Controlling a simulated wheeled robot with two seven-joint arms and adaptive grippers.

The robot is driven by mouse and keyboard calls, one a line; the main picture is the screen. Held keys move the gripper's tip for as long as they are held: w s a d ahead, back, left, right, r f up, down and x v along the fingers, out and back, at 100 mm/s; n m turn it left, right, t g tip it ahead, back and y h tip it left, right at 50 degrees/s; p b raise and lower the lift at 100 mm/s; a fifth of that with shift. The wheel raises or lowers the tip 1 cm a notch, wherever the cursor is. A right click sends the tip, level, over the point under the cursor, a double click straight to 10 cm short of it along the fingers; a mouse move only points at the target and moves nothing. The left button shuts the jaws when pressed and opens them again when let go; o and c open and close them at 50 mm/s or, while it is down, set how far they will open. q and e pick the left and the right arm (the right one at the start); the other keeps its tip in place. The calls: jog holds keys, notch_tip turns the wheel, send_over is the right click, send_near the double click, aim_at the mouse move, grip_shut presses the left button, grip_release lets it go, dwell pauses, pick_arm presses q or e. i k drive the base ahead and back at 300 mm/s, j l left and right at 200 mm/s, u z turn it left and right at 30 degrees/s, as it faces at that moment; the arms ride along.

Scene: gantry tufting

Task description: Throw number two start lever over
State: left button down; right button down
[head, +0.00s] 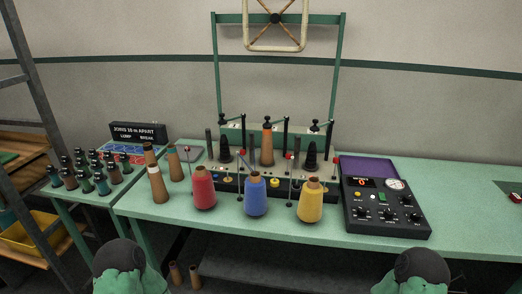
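A long dark and pale machine base (228,186) stands on the green table. I cannot read numbers to tell which is number two. Red (204,190), blue (255,196) and yellow (310,202) yarn cones stand in front and hide parts of the base and lever feet. Only green and black parts of my arms show at the bottom edge; neither gripper is in view.
A black control box (384,210) with a red display stands right of the cones. Bare brown cones (157,184) stand at the left. A side table (100,195) holds many small spools beside a black sign (138,132).

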aim_at(288, 155)
jog(key=j+u, duration=0.4)
jog(key=i+j+u, duration=0.15)
jog(key=j+u, duration=0.25)
jog(key=j, duration=0.1)
